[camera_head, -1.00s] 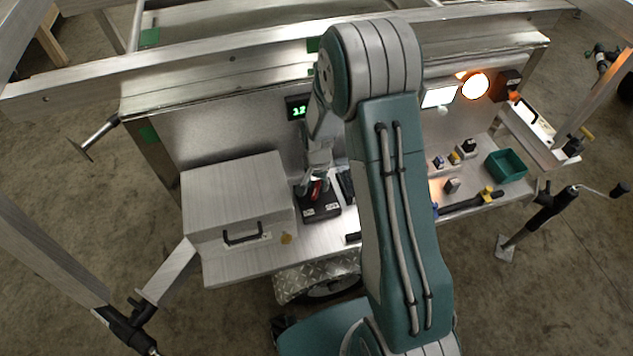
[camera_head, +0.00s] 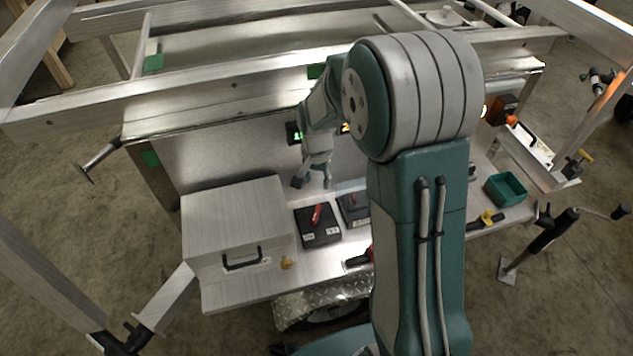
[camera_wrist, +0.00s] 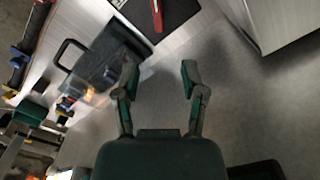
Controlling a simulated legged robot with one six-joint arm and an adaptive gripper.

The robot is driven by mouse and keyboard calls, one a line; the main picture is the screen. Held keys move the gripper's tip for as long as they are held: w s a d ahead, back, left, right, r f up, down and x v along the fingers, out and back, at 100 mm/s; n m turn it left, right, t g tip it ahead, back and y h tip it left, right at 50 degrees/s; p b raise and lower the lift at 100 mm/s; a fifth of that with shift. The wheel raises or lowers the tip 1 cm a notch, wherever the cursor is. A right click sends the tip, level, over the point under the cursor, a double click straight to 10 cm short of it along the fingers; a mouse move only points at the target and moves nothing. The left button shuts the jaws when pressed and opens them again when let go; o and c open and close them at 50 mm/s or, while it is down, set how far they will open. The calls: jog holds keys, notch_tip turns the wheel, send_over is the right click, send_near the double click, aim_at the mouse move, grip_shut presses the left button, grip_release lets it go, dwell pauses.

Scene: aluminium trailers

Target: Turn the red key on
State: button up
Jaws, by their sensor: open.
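The red key (camera_head: 316,214) sits on top of a black box (camera_head: 320,236) with small white labels, on the metal shelf right of the aluminium case. In the wrist view the red key (camera_wrist: 157,15) shows at the top edge, partly cut off, on its black box (camera_wrist: 183,12). My gripper (camera_head: 312,184) is behind the key toward the back panel, apart from it. In the wrist view my gripper (camera_wrist: 159,74) has its two fingers spread with nothing between them.
A second black box (camera_head: 353,208) stands just right of the key's box. The aluminium case (camera_head: 236,223) with a black handle is to the left. A green display (camera_head: 296,133) is on the panel. A green bin (camera_head: 505,189) is at the right. My arm hides the shelf's middle.

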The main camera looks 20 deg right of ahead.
aim_at(316, 212)
jog(key=o, duration=0.6)
jog(key=shift+o, duration=0.2)
jog(key=f+n, duration=0.4)
jog(key=n, duration=0.2)
jog(key=f+n, duration=0.4)
jog(key=n, duration=0.2)
jog(key=s+f+n, duration=0.1)
jog(key=f+n, duration=0.3)
jog(key=n, duration=0.2)
jog(key=shift+a+n, duration=0.25)
jog(key=shift+n, duration=0.15)
jog(key=c, duration=0.9)
